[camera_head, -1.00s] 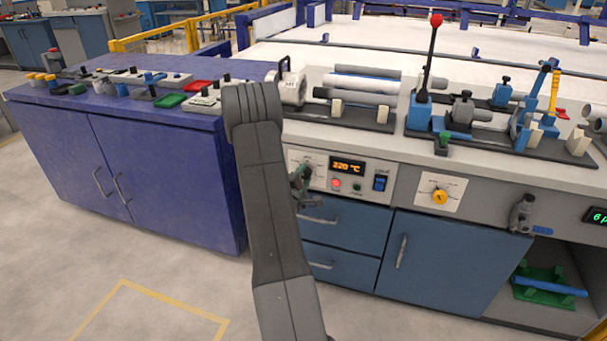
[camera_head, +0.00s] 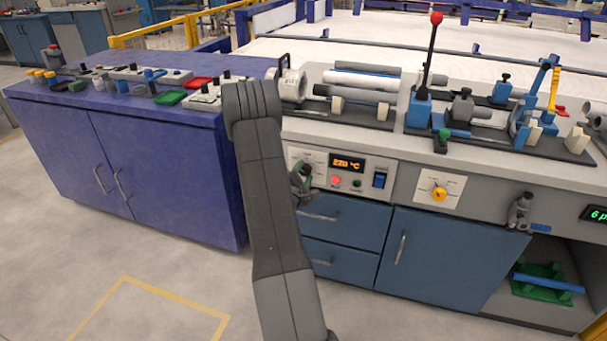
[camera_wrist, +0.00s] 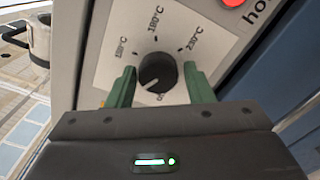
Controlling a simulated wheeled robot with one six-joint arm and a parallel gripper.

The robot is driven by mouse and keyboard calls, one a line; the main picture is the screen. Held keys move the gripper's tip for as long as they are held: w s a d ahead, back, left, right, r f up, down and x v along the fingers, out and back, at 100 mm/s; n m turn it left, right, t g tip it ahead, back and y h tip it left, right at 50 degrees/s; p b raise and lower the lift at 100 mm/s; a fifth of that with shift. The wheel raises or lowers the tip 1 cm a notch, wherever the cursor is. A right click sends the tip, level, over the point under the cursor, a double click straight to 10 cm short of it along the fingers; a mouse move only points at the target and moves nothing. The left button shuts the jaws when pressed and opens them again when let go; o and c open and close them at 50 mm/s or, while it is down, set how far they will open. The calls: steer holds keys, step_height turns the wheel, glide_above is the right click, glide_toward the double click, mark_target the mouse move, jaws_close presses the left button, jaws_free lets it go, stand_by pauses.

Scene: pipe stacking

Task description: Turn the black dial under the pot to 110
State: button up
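The black dial (camera_wrist: 158,72) is on a pale panel in the wrist view. Temperature labels are printed around it, and its white mark points to the lower left. My gripper (camera_wrist: 160,74) has one green finger on each side of the dial, with a gap to each. In the head view my gripper (camera_head: 303,178) is in front of the dial panel (camera_head: 306,156), and the dial is hidden there. The pale pot (camera_head: 292,86) with a black handle stands on the counter above; part of it shows in the wrist view (camera_wrist: 40,38).
An orange display (camera_head: 347,163) reads about 220 °C, with a red button (camera_head: 336,180) below and a blue switch (camera_head: 380,180) to the right. A yellow dial (camera_head: 439,194) is further right. Blue drawers (camera_head: 345,220) lie below the panel.

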steer(key=shift+o, duration=0.9)
steer(key=v, duration=1.3)
steer(key=shift+s+p, duration=0.35)
steer(key=shift+a+r, duration=0.1)
steer(key=shift+a, duration=0.05)
steer(key=x, duration=1.4)
steer(key=shift+s+b, duration=0.1)
steer(key=shift+b, duration=0.25)
